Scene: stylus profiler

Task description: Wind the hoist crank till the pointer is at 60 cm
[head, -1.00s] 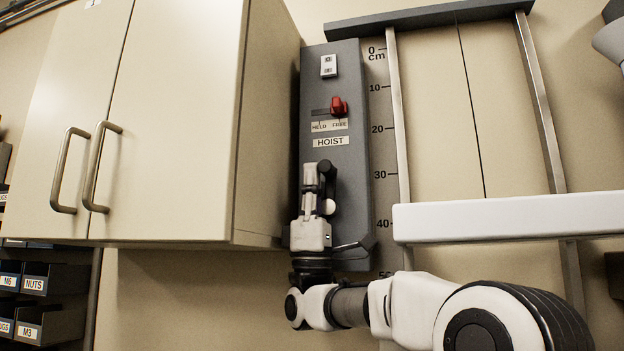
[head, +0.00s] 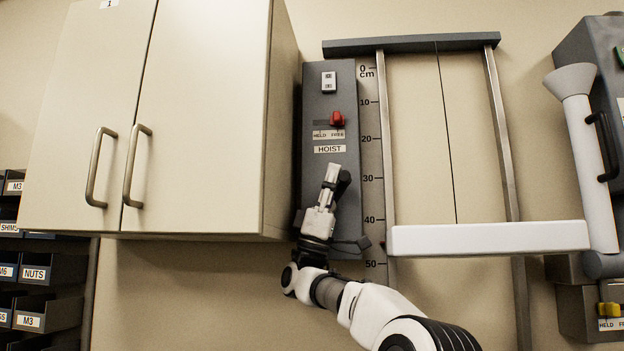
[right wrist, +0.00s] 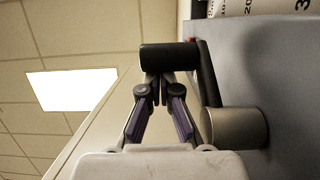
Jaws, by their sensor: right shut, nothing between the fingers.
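The grey hoist panel (head: 315,90) hangs on the wall. Its red lever (head: 337,118) is at the FREE side. My right gripper (head: 331,172) is at the lower part of the panel, pointing up. In the right wrist view its fingers (right wrist: 160,90) are shut and empty, right against or beside the black crank grip (right wrist: 170,56); contact is unclear. The crank's grey hub (right wrist: 236,128) is to the right. The white carriage beam (head: 490,238) runs on two rails. My left gripper is out of view.
A cream cabinet (head: 200,120) stands out close to the panel's left. Parts bins (head: 45,272) are at the far left. A grey device (head: 590,60) with a white funnel tube (head: 586,150) is at the right. The wall below the cabinet is clear.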

